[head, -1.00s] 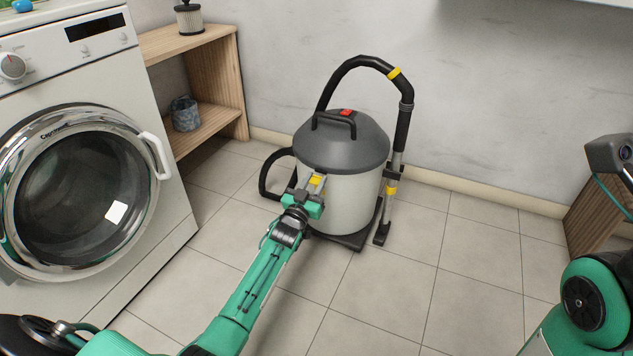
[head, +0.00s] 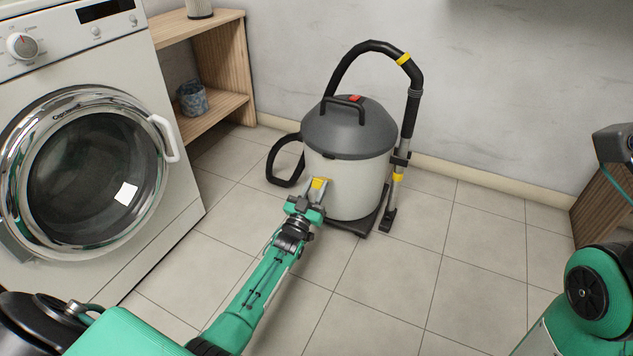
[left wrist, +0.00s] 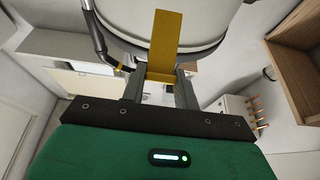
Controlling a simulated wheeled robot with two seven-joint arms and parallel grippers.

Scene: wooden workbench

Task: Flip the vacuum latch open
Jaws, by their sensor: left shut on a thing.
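The vacuum (head: 350,180) stands on the floor by the wall, with a light canister and a dark grey lid (head: 348,130). Its yellow latch (head: 319,183) is at the front left of the canister, below the lid rim. In the left wrist view the latch (left wrist: 163,48) is a long yellow plate rising between the fingers in front of the canister. My left gripper (head: 315,190) is shut on the latch's lower part; its fingers also show in the left wrist view (left wrist: 160,85). My right arm shows at the right edge, but its fingertips do not.
A washing machine (head: 90,150) stands at the left, beside a wooden shelf (head: 222,75). The black hose (head: 375,47) arches above the vacuum, and a wand (head: 395,190) stands at its right. Another wooden unit (head: 600,205) is at the right. The tiled floor (head: 440,260) between is clear.

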